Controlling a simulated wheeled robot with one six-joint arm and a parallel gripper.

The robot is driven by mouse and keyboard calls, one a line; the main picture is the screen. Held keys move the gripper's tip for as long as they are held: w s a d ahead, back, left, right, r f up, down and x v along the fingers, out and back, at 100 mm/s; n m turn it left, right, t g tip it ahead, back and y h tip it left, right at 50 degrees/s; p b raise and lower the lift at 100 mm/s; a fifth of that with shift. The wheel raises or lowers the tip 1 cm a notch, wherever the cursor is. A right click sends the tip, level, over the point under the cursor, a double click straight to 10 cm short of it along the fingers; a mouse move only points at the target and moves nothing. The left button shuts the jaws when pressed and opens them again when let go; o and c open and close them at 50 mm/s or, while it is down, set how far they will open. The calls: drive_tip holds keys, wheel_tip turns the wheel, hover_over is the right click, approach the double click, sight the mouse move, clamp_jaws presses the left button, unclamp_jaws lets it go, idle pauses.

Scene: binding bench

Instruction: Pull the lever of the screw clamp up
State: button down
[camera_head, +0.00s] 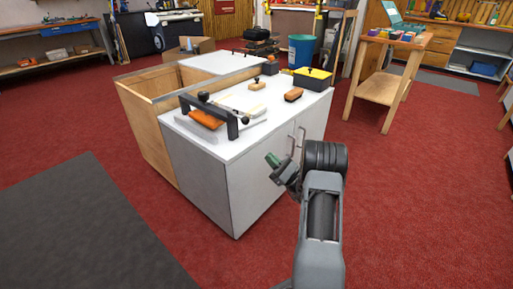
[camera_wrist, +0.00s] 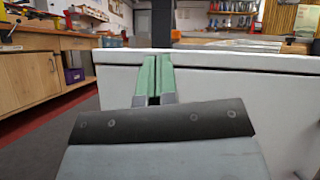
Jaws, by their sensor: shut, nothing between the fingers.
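The screw clamp (camera_head: 218,111) is a dark bar on two end posts, standing on the white bench top near its left front edge. A dark round knob rises above its middle. An orange-brown block lies under the bar. I cannot clearly tell the lever from the other dark parts at this size. My gripper (camera_head: 272,160) has green fingertips and is in front of the cabinet, right of the clamp and lower than the bench top, apart from it. In the wrist view my gripper (camera_wrist: 153,76) is shut and empty, facing the pale cabinet side.
The white bench (camera_head: 240,146) has two bar handles on its door side, close to my gripper. A small brown block (camera_head: 293,94), a black-and-yellow box (camera_head: 313,78) and a blue bin (camera_head: 301,50) stand farther back on it.

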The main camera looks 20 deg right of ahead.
drive_tip(key=p, duration=0.2)
approach(240, 118)
drive_tip(key=w+f, duration=0.1)
drive_tip(key=w+a+f, duration=0.1)
drive_tip(key=w, duration=0.1)
drive_tip(key=shift+f, duration=0.3)
drive_tip(key=shift+w+a+r+b, duration=0.15)
drive_tip(key=shift+r+b, duration=0.1)
drive_tip(key=shift+r, duration=0.45)
drive_tip(key=shift+a+r+b, duration=0.1)
drive_tip(key=shift+r+b, duration=0.1)
drive_tip(key=shift+r, duration=0.55)
drive_tip(key=shift+w+a+r+b, duration=0.15)
drive_tip(key=shift+r+b, duration=0.1)
drive_tip(key=shift+r, duration=0.45)
